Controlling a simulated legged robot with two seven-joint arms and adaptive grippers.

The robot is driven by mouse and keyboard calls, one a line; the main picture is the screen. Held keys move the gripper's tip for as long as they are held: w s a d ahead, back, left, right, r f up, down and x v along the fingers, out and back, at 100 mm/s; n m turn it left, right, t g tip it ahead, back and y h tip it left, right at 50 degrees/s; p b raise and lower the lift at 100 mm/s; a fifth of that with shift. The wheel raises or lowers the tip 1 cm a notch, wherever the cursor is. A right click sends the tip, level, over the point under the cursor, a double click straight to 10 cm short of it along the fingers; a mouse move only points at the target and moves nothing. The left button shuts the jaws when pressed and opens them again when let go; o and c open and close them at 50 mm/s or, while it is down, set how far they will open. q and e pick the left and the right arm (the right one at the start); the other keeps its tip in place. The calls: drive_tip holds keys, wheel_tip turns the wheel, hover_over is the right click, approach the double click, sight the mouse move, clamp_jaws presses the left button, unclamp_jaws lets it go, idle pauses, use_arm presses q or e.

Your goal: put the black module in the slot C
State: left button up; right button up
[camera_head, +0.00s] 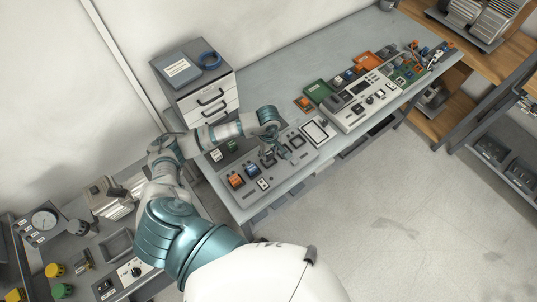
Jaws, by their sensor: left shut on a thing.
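My left gripper (270,149) reaches in from the left and points down over the grey slotted panel (281,171) on the workbench. It is shut on a small dark piece, which looks like the black module (268,159). The piece is low over the panel; I cannot tell whether it touches it or sits in a slot. The slot letters are too small to read, so I cannot tell which is slot C. My right gripper is not in view.
Orange and blue modules (236,181) sit at the panel's left end. A drawer cabinet (208,101) stands behind the arm. A bare bench strip (310,60) lies at the back.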

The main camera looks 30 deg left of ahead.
sight(269, 156)
use_arm(q)
wheel_tip(269, 156, down, 3)
drive_tip(key=shift+d+f+p, duration=0.1)
drive_tip(key=shift+p, duration=0.4)
drive_tip(key=shift+f, duration=0.1)
drive_tip(key=o, duration=1.2)
